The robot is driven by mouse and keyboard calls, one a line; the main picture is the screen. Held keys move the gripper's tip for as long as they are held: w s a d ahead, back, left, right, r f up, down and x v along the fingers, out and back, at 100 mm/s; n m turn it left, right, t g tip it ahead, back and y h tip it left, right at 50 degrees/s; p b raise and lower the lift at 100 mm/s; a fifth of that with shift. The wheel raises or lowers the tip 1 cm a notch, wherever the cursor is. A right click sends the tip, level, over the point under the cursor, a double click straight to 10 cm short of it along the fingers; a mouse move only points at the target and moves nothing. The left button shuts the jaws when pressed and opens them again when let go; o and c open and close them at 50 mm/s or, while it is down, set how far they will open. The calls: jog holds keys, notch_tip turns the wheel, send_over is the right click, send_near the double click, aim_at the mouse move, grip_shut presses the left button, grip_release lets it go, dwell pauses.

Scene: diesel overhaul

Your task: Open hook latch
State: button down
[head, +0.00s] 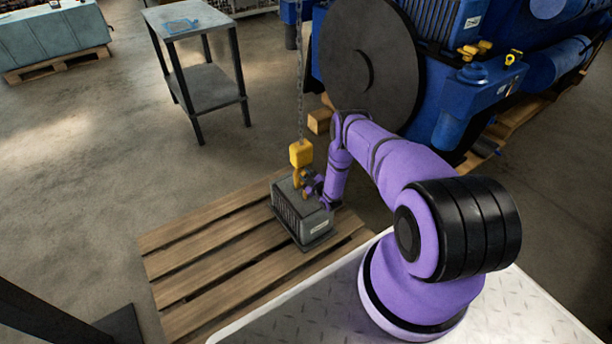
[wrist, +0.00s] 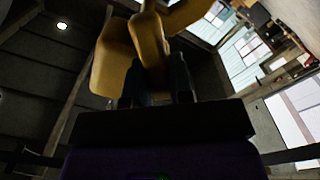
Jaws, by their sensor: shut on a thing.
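A yellow hook block (head: 301,153) hangs from a chain (head: 300,80) just above a dark grey ribbed box (head: 302,215) on the wooden pallet. The yellow hook (head: 298,178) hangs under the block at the top of the box. My gripper (head: 316,187) is at the hook's right side, low over the box. In the wrist view the yellow hook and block (wrist: 115,65) rise right in front of my dark fingers (wrist: 160,88), which are shut on part of the hook. The latch itself is too dark and small to make out, and whether it is open cannot be told.
The pallet (head: 200,250) has bare slats left of the box. A blue engine (head: 480,80) with a large dark disc (head: 368,60) stands behind my arm. A grey metal stand (head: 205,78) is at the back left. Open concrete floor lies to the left.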

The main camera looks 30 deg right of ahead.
jog(key=shift+d+r+m, duration=0.1)
jog(key=shift+m, duration=0.2)
jog(key=m, duration=0.1)
jog(key=d+m, duration=0.1)
jog(key=m, duration=0.2)
jog(key=shift+d+r, duration=0.35)
jog(key=shift+d, duration=0.05)
jog(key=m, duration=0.1)
jog(key=d+m, duration=0.1)
jog(key=m, duration=0.1)
jog(key=d+m, duration=0.1)
jog(key=m, duration=0.1)
jog(key=shift+d+f+m, duration=0.35)
jog(key=shift+d+m, duration=0.15)
jog(key=shift+m, duration=1.05)
jog(key=shift+d+f+m, duration=0.3)
jog(key=shift+d+m, duration=0.25)
jog(key=shift+m, duration=1.05)
jog(key=shift+d+f+m, duration=0.35)
jog(key=shift+d+m, duration=0.15)
jog(key=shift+m, duration=1.05)
jog(key=c, duration=1)
grip_release()
jog(key=shift+w, duration=0.1)
